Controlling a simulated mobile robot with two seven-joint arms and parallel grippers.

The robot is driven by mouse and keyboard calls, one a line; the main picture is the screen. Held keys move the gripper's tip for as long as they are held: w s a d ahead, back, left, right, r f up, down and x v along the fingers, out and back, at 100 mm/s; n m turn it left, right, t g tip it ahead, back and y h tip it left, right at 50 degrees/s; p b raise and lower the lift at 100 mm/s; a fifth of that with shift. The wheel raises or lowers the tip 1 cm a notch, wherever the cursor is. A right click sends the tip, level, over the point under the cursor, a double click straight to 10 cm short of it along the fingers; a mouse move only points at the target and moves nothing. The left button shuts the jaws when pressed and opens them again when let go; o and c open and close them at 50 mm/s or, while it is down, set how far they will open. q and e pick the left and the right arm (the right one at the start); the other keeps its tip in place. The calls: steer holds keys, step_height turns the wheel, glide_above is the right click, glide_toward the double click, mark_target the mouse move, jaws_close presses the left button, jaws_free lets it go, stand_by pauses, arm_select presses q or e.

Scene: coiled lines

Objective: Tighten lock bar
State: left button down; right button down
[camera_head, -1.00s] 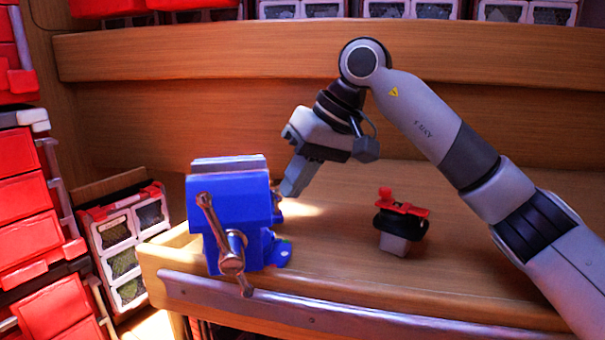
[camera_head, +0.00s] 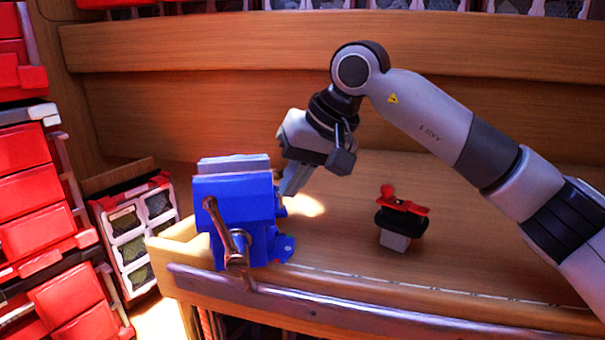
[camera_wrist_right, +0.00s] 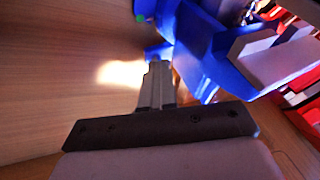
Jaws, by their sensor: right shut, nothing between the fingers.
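A blue bench vise (camera_head: 236,205) stands at the left front corner of the wooden workbench. Its metal lock bar (camera_head: 219,232) hangs tilted on the vise's front, with a round screw head at its middle. My right gripper (camera_head: 287,190) comes down beside the vise's right rear side, fingers shut and empty. In the right wrist view the shut fingers (camera_wrist_right: 157,85) point at the blue vise body (camera_wrist_right: 215,50). Whether they touch it I cannot tell. The lock bar is not clear in the wrist view. My left gripper is not in view.
A small black and grey device with a red top (camera_head: 402,217) stands on the bench (camera_head: 470,250) to the right. A metal rail (camera_head: 370,312) runs along the bench's front edge. Red drawers (camera_head: 35,205) and a crate (camera_head: 137,235) stand at the left.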

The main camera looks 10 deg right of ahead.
steer(key=shift+s+a+f, duration=0.25)
steer(key=shift+a+f, duration=0.05)
steer(key=shift+w, duration=0.1)
